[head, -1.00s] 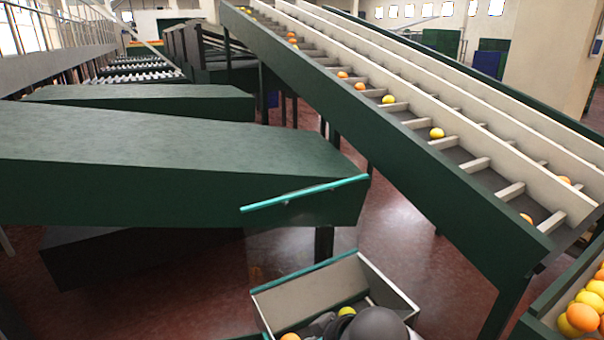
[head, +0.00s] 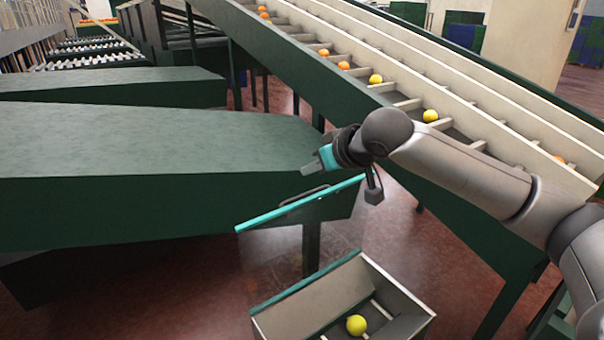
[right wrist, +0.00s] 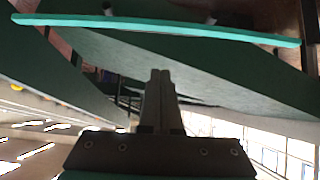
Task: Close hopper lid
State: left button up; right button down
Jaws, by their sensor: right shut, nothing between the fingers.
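The hopper (head: 408,291) is an open-topped box with pale walls at the bottom of the head view, with a yellow fruit (head: 356,325) inside. Its lid looks like a clear, faint panel standing up from the hopper's far edge, with a teal bar (head: 290,208) along the top. My right gripper (head: 306,171) is shut and empty, just above the bar and nearer its right end. In the right wrist view, the shut fingers (right wrist: 161,73) point toward the teal bar (right wrist: 160,28), with a visible gap between. My left gripper is not in view.
A large green surface (head: 150,140) lies left of and behind the lid. A sloping conveyor (head: 400,103) carrying oranges and yellow fruit runs behind my right arm. Reddish floor (head: 405,228) shows between the lid and the conveyor.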

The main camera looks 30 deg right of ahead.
aim_at(303, 195)
jog(key=w+f, duration=0.1)
jog(key=f, duration=0.1)
jog(key=w+f+p, duration=0.1)
jog(key=f, duration=0.1)
jog(key=w+f+p, duration=0.1)
jog(key=f, duration=0.1)
jog(key=shift+w+a+f, duration=0.25)
jog(key=shift+w, duration=0.15)
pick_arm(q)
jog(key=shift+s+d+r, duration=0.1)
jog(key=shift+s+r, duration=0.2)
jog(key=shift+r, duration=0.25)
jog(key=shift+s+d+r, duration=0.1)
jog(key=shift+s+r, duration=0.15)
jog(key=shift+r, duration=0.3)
pick_arm(e)
jog(key=shift+s+f, duration=0.15)
jog(key=shift+s, duration=0.15)
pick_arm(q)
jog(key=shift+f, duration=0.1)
